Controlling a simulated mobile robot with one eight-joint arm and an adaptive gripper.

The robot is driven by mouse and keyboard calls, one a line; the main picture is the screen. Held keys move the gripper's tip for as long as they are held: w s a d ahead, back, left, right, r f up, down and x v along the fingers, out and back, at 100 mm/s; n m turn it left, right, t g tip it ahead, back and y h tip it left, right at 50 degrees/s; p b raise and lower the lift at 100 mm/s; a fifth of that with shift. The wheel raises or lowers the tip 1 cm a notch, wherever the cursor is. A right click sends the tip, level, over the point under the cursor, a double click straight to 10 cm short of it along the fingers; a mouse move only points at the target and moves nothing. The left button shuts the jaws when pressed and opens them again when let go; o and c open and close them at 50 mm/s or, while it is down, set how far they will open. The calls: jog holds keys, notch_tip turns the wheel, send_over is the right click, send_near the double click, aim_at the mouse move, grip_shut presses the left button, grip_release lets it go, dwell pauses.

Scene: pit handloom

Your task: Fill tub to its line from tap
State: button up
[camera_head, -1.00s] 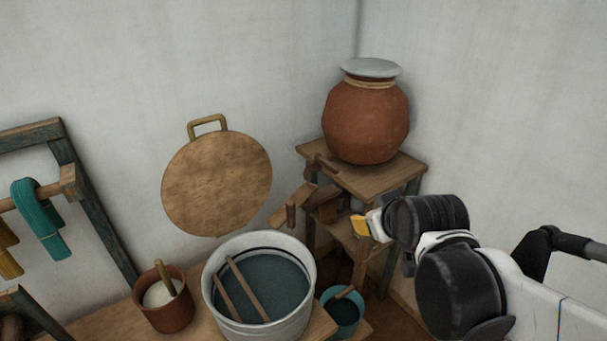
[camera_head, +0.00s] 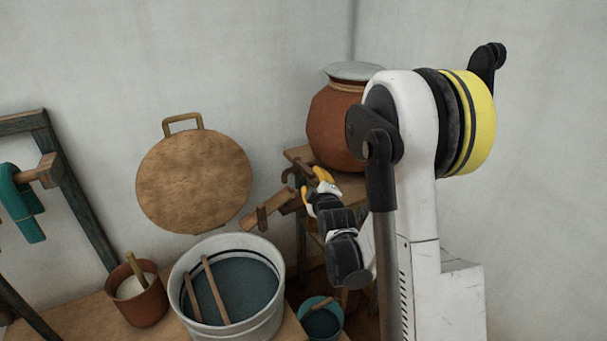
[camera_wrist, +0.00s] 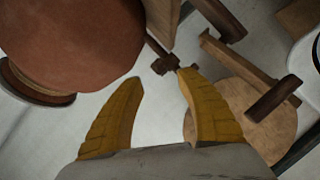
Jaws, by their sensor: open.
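The white metal tub (camera_head: 181,306) stands on the wooden bench, with dark blue-green water (camera_head: 240,290) and a dark line inside its wall above the water. Two sticks lean in it. A brown clay pot (camera_head: 335,125) stands on a wooden stand; it also fills the upper left of the wrist view (camera_wrist: 70,40). A small dark brown tap (camera_wrist: 165,64) shows in the wrist view beside the pot, just beyond my fingertips. My gripper (camera_head: 313,184) is open and empty near the stand's front. Its yellow fingers (camera_wrist: 161,77) lie apart either side of the tap's line.
A wooden chute (camera_head: 268,209) slopes from the stand toward the tub. A teal bucket (camera_head: 321,321) stands right of the tub, a clay cup (camera_head: 140,302) left. A round board (camera_head: 195,180) hangs on the wall. A loom frame (camera_head: 75,195) is at left.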

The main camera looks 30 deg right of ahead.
aim_at(308, 172)
jog(key=b+x, duration=0.1)
jog(key=x, duration=0.6)
jog(key=shift+w+d+f+b, duration=0.15)
jog(key=shift+w+b, duration=0.15)
grip_shut()
